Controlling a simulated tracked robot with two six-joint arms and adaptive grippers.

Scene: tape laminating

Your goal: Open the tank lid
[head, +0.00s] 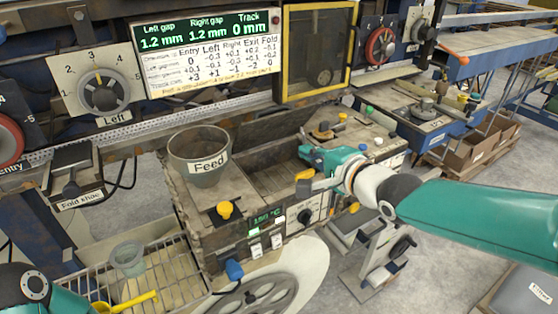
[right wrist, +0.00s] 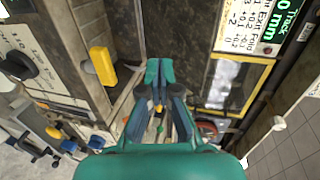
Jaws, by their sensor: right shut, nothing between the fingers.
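The tank is a worn grey metal box (head: 205,240) in the middle of the head view. A dark rectangular section (head: 262,178) lies in its top; I cannot tell whether this is the lid or an opening. A yellow handle (head: 305,174) shows beside my right gripper (head: 308,165), and a yellow block handle in the right wrist view (right wrist: 103,65) stands left of the fingers. My right gripper, also in the right wrist view (right wrist: 159,70), is shut and empty over the tank's right part. It appears apart from the yellow handle. My left gripper is out of view.
A grey Feed cup (head: 200,158) and a yellow knob (head: 225,209) sit on the tank's left part. A wire tray with a yellow scoop (head: 130,300) is at the lower left. The display panel (head: 205,55) and yellow-framed window (head: 320,50) stand behind.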

